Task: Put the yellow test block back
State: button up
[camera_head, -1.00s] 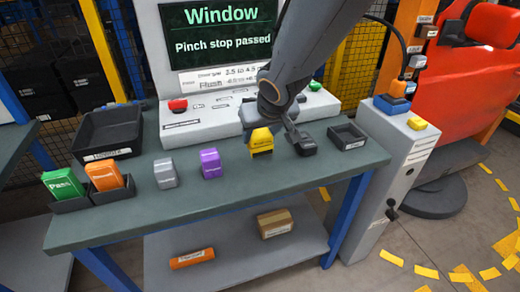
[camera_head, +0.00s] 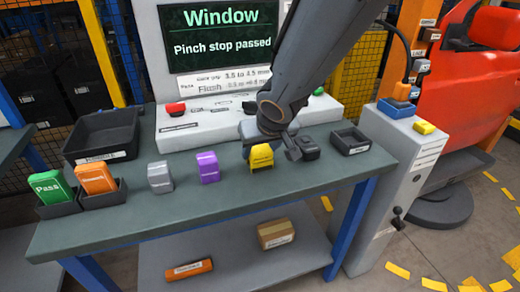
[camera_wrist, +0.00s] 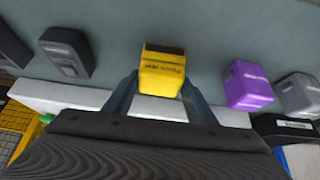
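In the wrist view the yellow block (camera_wrist: 162,74) sits between the fingertips of my gripper (camera_wrist: 160,84), with a finger close against each side. The gripper looks shut on it. The block looks upright and at or very near the bench top; its exact contact is unclear.
A grey block (camera_head: 160,177) stands left of the purple one. Green (camera_head: 50,187) and orange (camera_head: 96,179) blocks sit in black holders. Black trays stand back left (camera_head: 104,136) and right (camera_head: 350,141). A console (camera_head: 180,136) stands behind; its screen reads "Pinch stop passed". The bench front is clear.

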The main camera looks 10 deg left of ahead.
jog(key=o, duration=0.4)
jog(key=shift+c, duration=0.2)
jog(key=shift+r+p, duration=0.2)
jog(key=shift+p, duration=0.1)
jog(key=shift+p+v, duration=2.6)
jog(key=shift+v, duration=3.4)
jog(key=s+d+f+m+g+h, duration=0.1)
jog(key=d+f+m, duration=0.15)
jog(key=d, duration=0.65)
jog(key=s+d+f+m+g+h, duration=0.1)
jog(key=d+f+h, duration=0.15)
jog(key=d, duration=0.65)
jog(key=s+d+f+m+g, duration=0.2)
jog(key=s+d+f+m, duration=0.1)
jog(key=s+d, duration=0.5)
jog(key=d, duration=0.3)
jog(key=shift+s+d+g, duration=0.15)
jog(key=shift+s+g, duration=0.2)
jog(key=shift+g, duration=0.05)
